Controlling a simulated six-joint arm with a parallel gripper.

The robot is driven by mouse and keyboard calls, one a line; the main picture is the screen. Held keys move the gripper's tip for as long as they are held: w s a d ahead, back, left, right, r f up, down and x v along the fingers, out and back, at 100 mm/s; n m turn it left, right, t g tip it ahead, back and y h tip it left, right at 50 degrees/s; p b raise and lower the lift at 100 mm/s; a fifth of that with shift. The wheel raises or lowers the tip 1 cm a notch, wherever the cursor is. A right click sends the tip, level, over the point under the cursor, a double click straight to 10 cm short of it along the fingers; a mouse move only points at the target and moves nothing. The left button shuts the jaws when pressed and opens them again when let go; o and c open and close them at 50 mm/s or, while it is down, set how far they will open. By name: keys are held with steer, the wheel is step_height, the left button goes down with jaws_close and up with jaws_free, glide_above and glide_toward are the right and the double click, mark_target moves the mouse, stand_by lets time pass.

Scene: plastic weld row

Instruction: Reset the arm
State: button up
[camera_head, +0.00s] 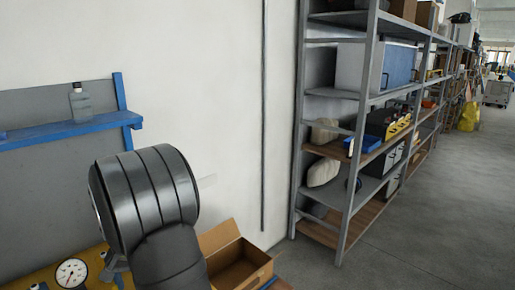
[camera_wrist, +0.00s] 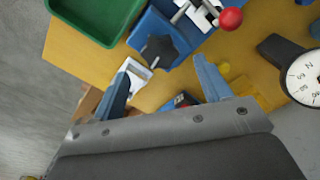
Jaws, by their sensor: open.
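My gripper (camera_wrist: 160,90) shows in the wrist view with its two blue-grey fingers spread apart. It is open and no object sits between the fingers. It points down over a yellow-topped workbench (camera_wrist: 105,60), with a blue fixture (camera_wrist: 155,25) beyond the fingertips. In the head view a black, ribbed joint of my arm fills the lower left, and my gripper does not show there.
A green tray (camera_wrist: 85,18), a red ball knob (camera_wrist: 231,19) and a dial gauge (camera_wrist: 305,78) are close by. A cardboard box (camera_head: 235,258) stands right of my arm. Metal shelving (camera_head: 365,125) stands farther right beside open floor (camera_head: 450,200).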

step_height(320, 180, up, 12)
step_height(320, 180, down, 17)
steer(key=shift+f, duration=0.1)
steer(key=shift+r+n, duration=0.3)
steer(key=shift+n, duration=0.5)
steer(key=n, duration=1)
steer(key=shift+n, duration=2)
